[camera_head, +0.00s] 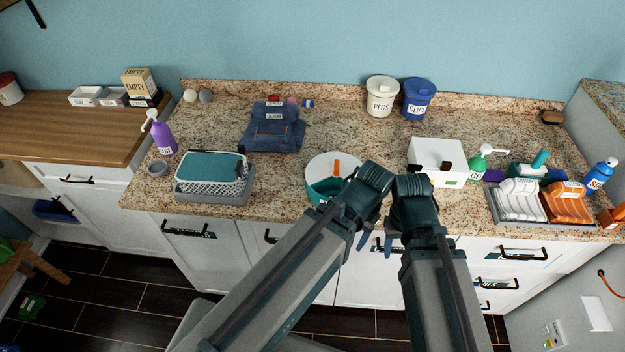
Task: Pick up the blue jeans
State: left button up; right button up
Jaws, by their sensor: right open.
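The blue jeans (273,133) lie folded on the speckled granite counter, left of centre toward the back. A dark blue piece with a label rests at their rear edge. My right gripper (376,241) is open, pointing down in front of the counter's front edge, right of the jeans and well apart from them. Its upper part is hidden by my arm links. I cannot make out my left gripper.
A white basket with teal cloth (210,187) stands front left of the jeans, near a purple bottle (163,137). A round white and teal container (322,190) is front right. Peg and clip tubs (381,101) stand behind. Counter right of the jeans is clear.

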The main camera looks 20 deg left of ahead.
aim_at(273, 126)
jog(key=u, duration=0.95)
